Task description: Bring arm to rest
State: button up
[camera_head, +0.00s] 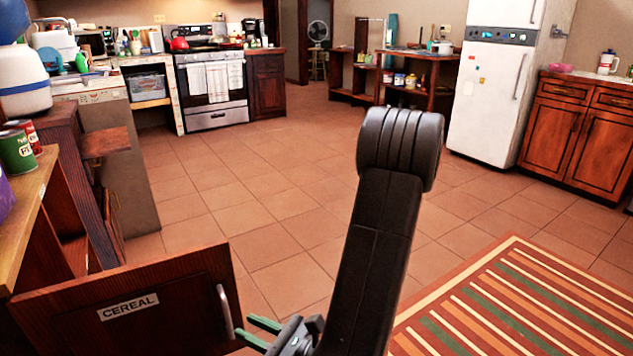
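My arm rises from the bottom centre, with a thick black joint at its top, and folds back down. My gripper (245,327) is low in the picture, with two green fingers pointing left. The fingers are apart with a gap between them, and nothing shows in the gap. Just left of the fingertips is the metal handle (225,312) of an open wooden cabinet door (130,312) labelled "CEREAL". I cannot tell whether the fingertips touch the handle. The lower part of the gripper is cut off by the picture's edge.
A wooden counter (22,215) with cans (16,152) stands at left. A striped rug (530,305) lies at lower right. The tiled floor (270,200) is clear in the middle. A stove (212,90), white fridge (490,95) and wooden cabinet (570,130) stand farther back.

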aim_at(229, 319)
jog(key=shift+b+x, duration=0.3)
jog(key=shift+x, duration=2.75)
jog(key=shift+w+a, duration=0.25)
